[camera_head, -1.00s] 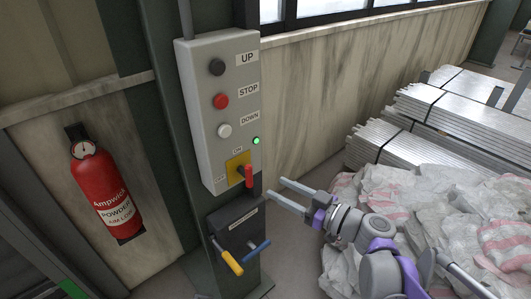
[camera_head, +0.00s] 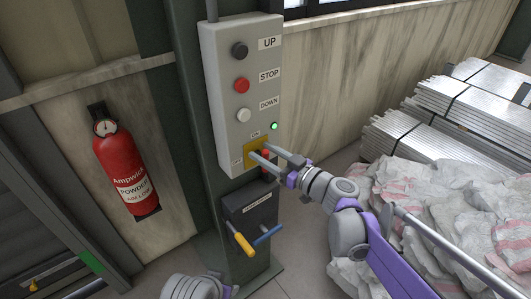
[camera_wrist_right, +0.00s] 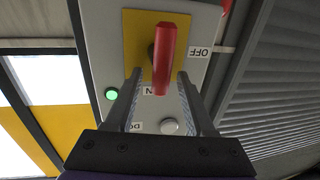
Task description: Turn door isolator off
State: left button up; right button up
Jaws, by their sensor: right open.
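The door isolator is a red handle (camera_wrist_right: 165,58) on a yellow plate (camera_wrist_right: 136,38) at the bottom of the grey control box (camera_head: 219,60). In the right wrist view the handle's free end points toward the partly hidden ON label (camera_wrist_right: 149,90); the OFF label (camera_wrist_right: 201,52) is to one side. My right gripper (camera_head: 259,152) is open at the isolator, and partly hides the handle in the head view. In the wrist view its fingers (camera_wrist_right: 159,77) lie either side of the handle's free end, with visible gaps. My left gripper's fingers are not in view.
A green light (camera_head: 274,126) glows above the isolator, near the UP, STOP and DOWN buttons. Below is a dark box (camera_head: 262,215) with yellow and blue handles. A red fire extinguisher (camera_head: 122,172) hangs at left. Sacks (camera_head: 440,205) and metal stacks (camera_head: 410,140) lie at right.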

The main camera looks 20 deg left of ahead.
grip_shut()
dwell(0.5)
jog(key=m, duration=0.3)
jog(key=shift+w+d+f+m+y, duration=0.1)
jog(key=shift+w+d+m+y, duration=0.2)
jog(key=shift+m+y, duration=0.1)
jog(key=m, duration=0.1)
jog(key=m+t, duration=0.1)
jog(key=m, duration=0.1)
jog(key=m+b, duration=0.1)
jog(key=m, duration=0.1)
jog(key=shift+w+d+f+t, duration=0.25)
jog(key=shift+w+f+t, duration=0.05)
jog(key=shift+w, duration=0.05)
jog(key=shift+w+d+f+m+t+h+b, duration=0.15)
jog(key=shift+f+m+t+b, duration=0.25)
jog(key=shift+m, duration=1.5)
jog(key=shift+w+d+f+m+t+h+b, duration=0.15)
jog(key=shift+m+t, duration=0.3)
jog(key=shift+m, duration=1.45)
jog(key=shift+f+m+t+h+b, duration=0.1)
jog(key=shift+f+m+t+b, duration=0.3)
jog(key=shift+m, duration=1.5)
